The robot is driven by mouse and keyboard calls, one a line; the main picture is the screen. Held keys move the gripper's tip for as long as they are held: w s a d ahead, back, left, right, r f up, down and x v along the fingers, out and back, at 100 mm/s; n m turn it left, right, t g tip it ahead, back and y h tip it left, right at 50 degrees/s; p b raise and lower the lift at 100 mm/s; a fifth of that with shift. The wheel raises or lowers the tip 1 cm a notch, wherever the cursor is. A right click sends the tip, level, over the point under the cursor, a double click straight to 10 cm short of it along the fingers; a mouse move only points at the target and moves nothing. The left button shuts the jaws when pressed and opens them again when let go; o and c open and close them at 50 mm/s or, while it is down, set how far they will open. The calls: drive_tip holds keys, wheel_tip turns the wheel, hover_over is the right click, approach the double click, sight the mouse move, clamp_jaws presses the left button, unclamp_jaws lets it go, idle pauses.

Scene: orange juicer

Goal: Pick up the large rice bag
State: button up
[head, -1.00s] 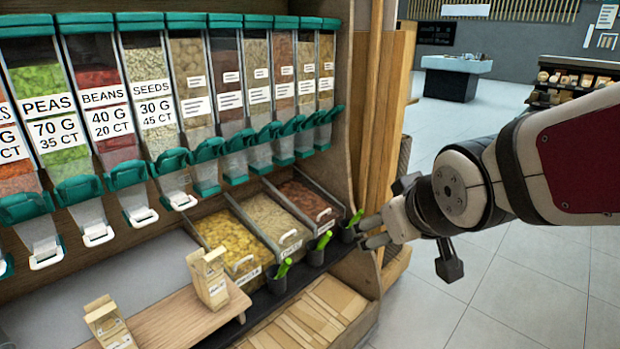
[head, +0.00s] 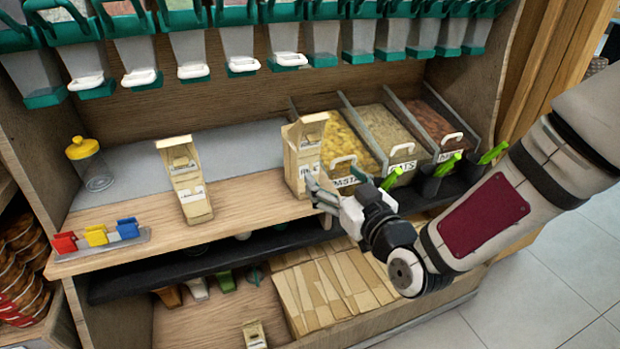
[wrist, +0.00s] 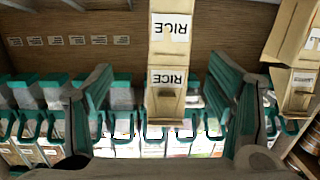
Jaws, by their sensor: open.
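A taller tan paper bag (head: 303,158) with a white label stands on the wooden shelf in the head view. A smaller tan bag (head: 185,182) stands to its left. My gripper (head: 318,190) is at the lower front right of the taller bag, its fingers spread. In the upside-down wrist view, the open fingers (wrist: 160,75) appear on either side of a bag marked RICE (wrist: 167,58); contact cannot be seen. Another labelled bag (wrist: 291,45) shows tilted at the right edge, partly cut off. Part of the taller bag's lower front is hidden by my fingers in the head view.
Bins of pasta (head: 346,140) and other grains, with green-handled scoops (head: 447,165), stand right of the bags. A yellow-lidded jar (head: 90,165) and coloured clips (head: 96,235) are at left. Dispensers (head: 205,55) hang above. The shelf between the two bags is clear.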

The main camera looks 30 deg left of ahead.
sight(309, 163)
drive_tip(key=shift+y, duration=0.4)
drive_tip(key=x, duration=0.3)
drive_tip(key=f+b+x, duration=0.1)
drive_tip(key=x, duration=0.2)
drive_tip(key=s+x, duration=0.1)
drive_tip(key=x, duration=0.1)
drive_tip(key=shift+w+a+f+b, duration=0.15)
drive_tip(key=shift+w+a+b, duration=0.2)
drive_tip(key=shift+a, duration=0.3)
drive_tip(key=b+x, duration=0.1)
drive_tip(key=x, duration=0.3)
drive_tip(key=shift+a+f, duration=0.15)
drive_tip(key=shift+f, duration=0.05)
drive_tip(key=shift+w+a+r, duration=0.1)
drive_tip(key=shift+w+a, duration=0.3)
drive_tip(key=shift+a, duration=0.05)
drive_tip(key=c, duration=1.6)
drive_tip(key=shift+c, duration=0.4)
drive_tip(key=shift+r, duration=0.2)
